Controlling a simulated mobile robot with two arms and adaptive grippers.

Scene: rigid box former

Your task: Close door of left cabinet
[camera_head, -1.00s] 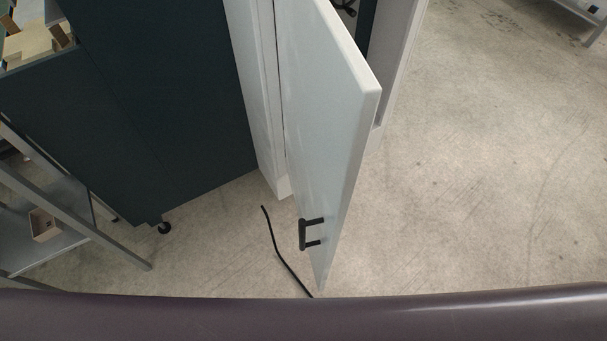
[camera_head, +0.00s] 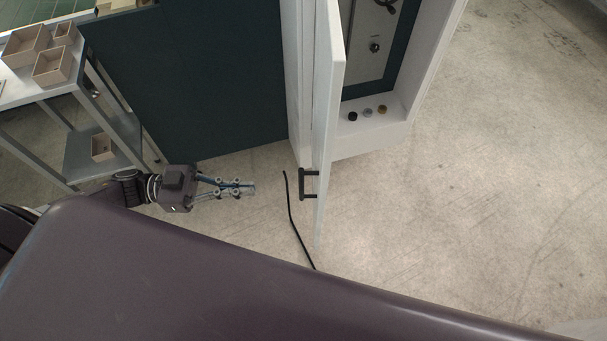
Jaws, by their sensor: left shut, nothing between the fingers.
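The white cabinet door (camera_head: 329,120) stands open and is seen nearly edge-on, with its dark handle (camera_head: 303,184) on its left face. The white cabinet (camera_head: 400,112) is open to the right of the door; inside are a grey panel with dark knobs and several small round pieces on its bottom ledge. My left gripper (camera_head: 252,188) is shut and empty, pointing right, to the left of the handle and apart from it. My right gripper is not in view.
A dark panel (camera_head: 195,85) stands left of the cabinet. A metal rack (camera_head: 60,80) with tan boxes (camera_head: 52,64) is at the far left. A black cable (camera_head: 291,215) lies on the floor below the door. The floor (camera_head: 500,190) at right is clear.

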